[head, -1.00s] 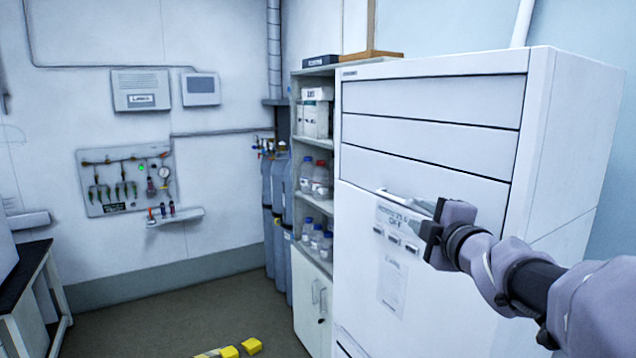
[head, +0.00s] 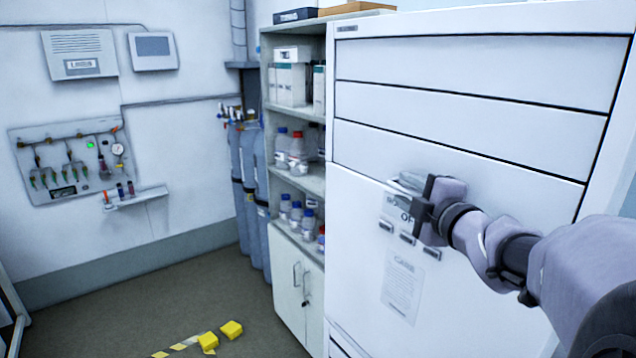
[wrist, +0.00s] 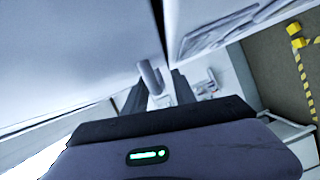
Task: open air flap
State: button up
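A tall white cabinet (head: 360,240) fills the right of the head view, with wide flat panels across its upper front. The task's air flap is not marked; it may be one of these panels (head: 440,150). My gripper (head: 418,196) is at the cabinet front, just below the lowest wide panel and over the top of a posted notice. In the wrist view my two dark fingers (wrist: 160,92) are apart. A short pale handle-like bar (wrist: 150,76) shows between or just beyond their tips, near a dark seam. I cannot tell whether they touch it.
An open shelf (head: 290,110) with bottles and boxes stands directly left of the cabinet. Grey gas cylinders (head: 245,180) stand beyond it. Yellow blocks (head: 231,329) and striped tape lie on the floor. The floor left of the cabinet is otherwise clear.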

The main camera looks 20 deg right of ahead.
jog(key=shift+s, duration=0.1)
grip_shut()
jog(key=shift+r, duration=0.1)
dwell(1.1)
